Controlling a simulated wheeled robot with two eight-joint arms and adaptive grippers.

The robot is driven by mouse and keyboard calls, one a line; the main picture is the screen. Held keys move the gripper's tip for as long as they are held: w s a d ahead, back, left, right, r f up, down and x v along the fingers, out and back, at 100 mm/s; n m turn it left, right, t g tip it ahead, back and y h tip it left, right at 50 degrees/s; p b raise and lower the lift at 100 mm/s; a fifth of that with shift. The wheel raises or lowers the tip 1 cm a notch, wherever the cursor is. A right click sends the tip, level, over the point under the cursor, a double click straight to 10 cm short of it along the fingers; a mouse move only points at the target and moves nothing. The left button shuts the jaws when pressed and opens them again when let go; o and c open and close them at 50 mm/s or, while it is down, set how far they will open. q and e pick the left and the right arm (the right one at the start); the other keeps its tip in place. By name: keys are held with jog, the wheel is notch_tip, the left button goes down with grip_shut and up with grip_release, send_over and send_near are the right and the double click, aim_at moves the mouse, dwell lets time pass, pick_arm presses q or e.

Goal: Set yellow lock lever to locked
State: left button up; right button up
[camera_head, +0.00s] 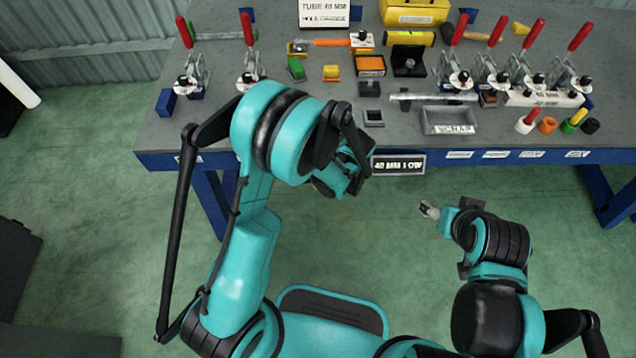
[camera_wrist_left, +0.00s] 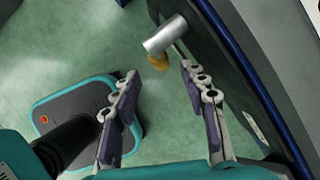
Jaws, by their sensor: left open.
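A small yellow piece (camera_wrist_left: 158,62), which looks like the lock lever, shows in the left wrist view just under the end of a silver cylinder (camera_wrist_left: 165,35). My left gripper (camera_wrist_left: 159,75) is open and empty, its two fingers spread on either side of the yellow piece, with the tips near it. I cannot tell whether they touch it. In the head view my left arm hides the yellow lever and most of the left gripper. My right gripper (camera_head: 428,209) hangs over the floor in front of the bench; its fingers are too small to read.
The grey bench (camera_head: 300,115) carries several red-handled clamps (camera_head: 579,38), small blocks, a scrap tray (camera_head: 449,121) and a yellow case (camera_head: 413,12). A "40 MM LOW" sign (camera_head: 398,165) is at its front edge. Green floor (camera_head: 110,180) is open at the left.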

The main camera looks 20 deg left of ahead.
pick_arm(q)
jog(key=b+x, duration=0.3)
jog(key=x, duration=0.4)
jog(key=shift+f, duration=0.25)
grip_shut()
